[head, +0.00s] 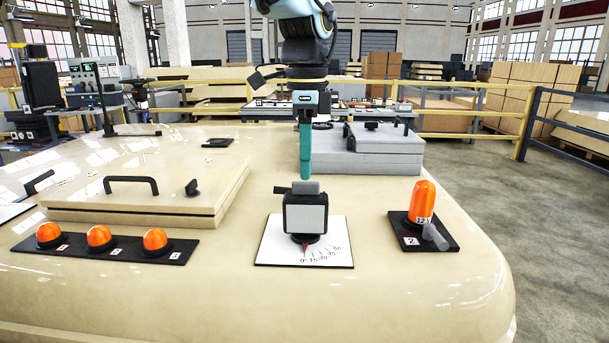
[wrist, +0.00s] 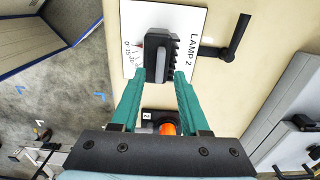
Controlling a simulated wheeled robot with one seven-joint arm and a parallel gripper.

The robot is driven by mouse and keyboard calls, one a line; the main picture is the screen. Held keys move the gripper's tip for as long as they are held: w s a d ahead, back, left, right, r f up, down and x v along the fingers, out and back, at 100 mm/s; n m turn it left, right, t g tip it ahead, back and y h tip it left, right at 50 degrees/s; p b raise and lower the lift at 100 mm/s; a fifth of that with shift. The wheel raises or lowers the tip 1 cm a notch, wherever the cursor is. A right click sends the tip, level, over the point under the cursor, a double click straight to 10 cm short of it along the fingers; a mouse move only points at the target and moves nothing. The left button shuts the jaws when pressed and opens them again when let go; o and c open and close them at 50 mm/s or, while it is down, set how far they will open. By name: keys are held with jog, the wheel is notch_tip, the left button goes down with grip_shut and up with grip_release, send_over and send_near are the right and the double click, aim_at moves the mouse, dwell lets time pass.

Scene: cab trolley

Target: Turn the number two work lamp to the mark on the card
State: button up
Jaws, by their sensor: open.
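The number two work lamp (head: 305,214) is a black boxy lamp with a pale grey face, upright on a white card (head: 268,250). The card has angle ticks from 0° to 60° along its near right side. A red pointer (head: 305,249) under the lamp points at about 0°. The wrist view shows the lamp (wrist: 160,45) from above, the card (wrist: 190,20) reading "LAMP 2", and the pointer near the 0 end. My gripper (head: 305,177) is open, pointing down just above the lamp. In the wrist view its teal fingers (wrist: 158,74) lie either side of the lamp's lower end; contact cannot be told.
An orange beacon (head: 422,202) on a black plate labelled 2 stands right of the card. Several orange domes (head: 99,237) sit on a strip at left. A raised hatch (head: 140,205) with a black handle lies behind them. A grey box (head: 375,155) stands behind right.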

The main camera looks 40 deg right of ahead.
aim_at(305, 182)
jog(key=shift+f, duration=1.8)
grip_shut()
